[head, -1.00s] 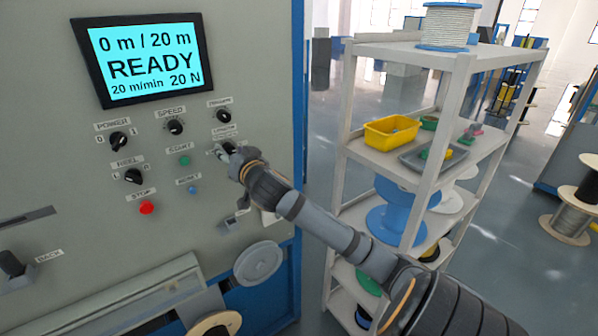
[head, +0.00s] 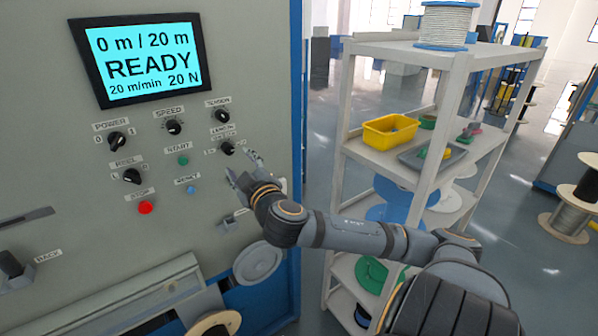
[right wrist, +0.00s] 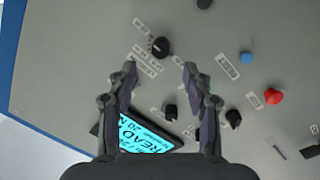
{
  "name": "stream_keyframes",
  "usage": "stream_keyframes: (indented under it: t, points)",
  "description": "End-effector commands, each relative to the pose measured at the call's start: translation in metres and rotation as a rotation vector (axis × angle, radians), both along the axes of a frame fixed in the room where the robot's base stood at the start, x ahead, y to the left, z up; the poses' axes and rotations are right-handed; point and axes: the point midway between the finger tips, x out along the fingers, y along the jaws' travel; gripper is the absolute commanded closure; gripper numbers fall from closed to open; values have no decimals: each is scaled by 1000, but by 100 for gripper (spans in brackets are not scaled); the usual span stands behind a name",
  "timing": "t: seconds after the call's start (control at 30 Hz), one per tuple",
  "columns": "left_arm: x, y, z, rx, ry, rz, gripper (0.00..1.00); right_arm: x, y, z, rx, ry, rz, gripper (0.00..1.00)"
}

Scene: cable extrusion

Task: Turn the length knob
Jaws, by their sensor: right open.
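The length knob (head: 227,148) is a small black knob on the grey machine panel, below its label and at the panel's right side. In the right wrist view the length knob (right wrist: 161,47) lies beyond the fingertips, centred between them. My right gripper (head: 245,167) is open and empty, just below and right of the knob, apart from it. Its two fingers also show in the right wrist view (right wrist: 160,72). The display (head: 145,58) reads 0 m / 20 m, READY, 20 m/min, 20 N. My left gripper is out of view.
Near the length knob are the tension knob (head: 222,115), the speed knob (head: 174,127), the green start button (head: 183,160), the blue reset button (head: 192,190) and the red stop button (head: 145,207). A shelf (head: 395,172) with spools and bins stands to the right.

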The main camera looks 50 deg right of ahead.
Motion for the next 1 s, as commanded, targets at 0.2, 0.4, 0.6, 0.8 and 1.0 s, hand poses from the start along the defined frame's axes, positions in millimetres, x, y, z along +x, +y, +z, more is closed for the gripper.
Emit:
stream_keyframes:
  t: [0.2,0.4,0.6,0.8,1.0]
  points:
    - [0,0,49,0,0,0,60,-31,12,10,-2,11,8,50]
    - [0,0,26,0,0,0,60,-15,-20,-41,10,63,-50,50]
    - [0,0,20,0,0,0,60,-6,-46,-79,19,122,-94,50]
    - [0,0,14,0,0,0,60,-1,-71,-119,34,183,-133,50]
    - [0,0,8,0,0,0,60,0,-93,-159,51,244,-167,50]
